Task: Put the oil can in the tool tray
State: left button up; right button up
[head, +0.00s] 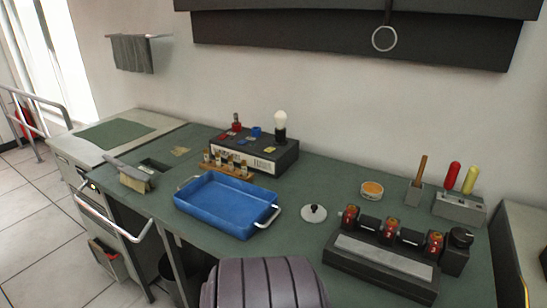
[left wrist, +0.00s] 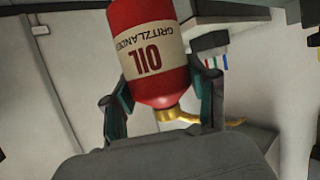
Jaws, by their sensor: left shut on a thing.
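The oil can is red with a cream label and a brass-coloured spout. It shows in the left wrist view (left wrist: 160,45), upside down in that picture. My left gripper (left wrist: 163,98) is shut on it, one finger on each side of its body. The blue tool tray (head: 222,205) lies on the green bench top in the head view, with a metal handle at each end; it looks empty. Neither the can nor my left gripper shows in the head view. My right gripper is in neither view.
Behind the tray stand a wooden rack (head: 228,166) and a dark box with a bulb (head: 255,153). A brush (head: 133,176) lies left. A small lidded knob (head: 314,212) and a dark device (head: 380,258) stand right. A ribbed dark chair-like back (head: 265,285) is in front.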

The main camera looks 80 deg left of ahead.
aim_at(227, 206)
jog(key=u, duration=0.45)
jog(key=i+l+u, duration=0.1)
jog(key=u, duration=0.4)
jog(key=l+u, duration=0.2)
jog(key=u, duration=0.25)
jog(key=i+j+u, duration=0.2)
jog(key=u, duration=0.3)
jog(key=i+j+u, duration=0.1)
jog(key=i+u, duration=0.2)
jog(key=u, duration=0.15)
